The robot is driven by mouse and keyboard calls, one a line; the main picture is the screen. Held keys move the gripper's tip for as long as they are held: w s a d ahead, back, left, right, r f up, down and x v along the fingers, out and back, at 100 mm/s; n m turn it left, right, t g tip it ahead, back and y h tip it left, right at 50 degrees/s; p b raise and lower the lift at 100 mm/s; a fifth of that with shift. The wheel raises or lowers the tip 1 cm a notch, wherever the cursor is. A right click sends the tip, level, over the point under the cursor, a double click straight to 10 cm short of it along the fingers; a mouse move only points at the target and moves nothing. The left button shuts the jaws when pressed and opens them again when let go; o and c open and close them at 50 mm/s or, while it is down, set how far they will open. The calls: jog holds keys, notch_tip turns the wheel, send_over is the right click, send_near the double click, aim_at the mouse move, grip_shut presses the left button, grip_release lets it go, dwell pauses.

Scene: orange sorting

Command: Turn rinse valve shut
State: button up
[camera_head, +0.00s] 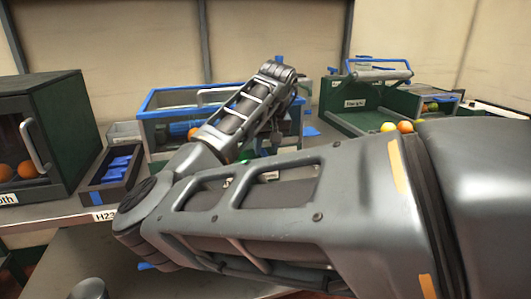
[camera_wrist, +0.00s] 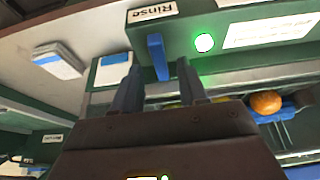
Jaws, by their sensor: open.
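In the wrist view, the rinse valve's blue lever (camera_wrist: 157,57) hangs from a dark green panel (camera_wrist: 185,25) under a "Rinse" label (camera_wrist: 152,12). A lit green lamp (camera_wrist: 204,43) sits just to its right. My gripper (camera_wrist: 159,68) is open, with its dark fingers on either side of the lever's lower end in the picture. I cannot tell whether either finger touches it. In the head view my arm crosses the middle, and the lever and fingers cannot be made out.
A blue-rimmed tank (camera_head: 165,100) stands behind my forearm. A dark green cabinet (camera_head: 68,115) with oranges is at left, beside a dark tray of blue pieces (camera_head: 116,165). A green station (camera_head: 350,112) stands at right. In the wrist view an orange (camera_wrist: 266,102) lies right of my fingers.

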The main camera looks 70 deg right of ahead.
jog(key=shift+x, duration=1.35)
jog(key=shift+c, duration=0.3)
grip_shut()
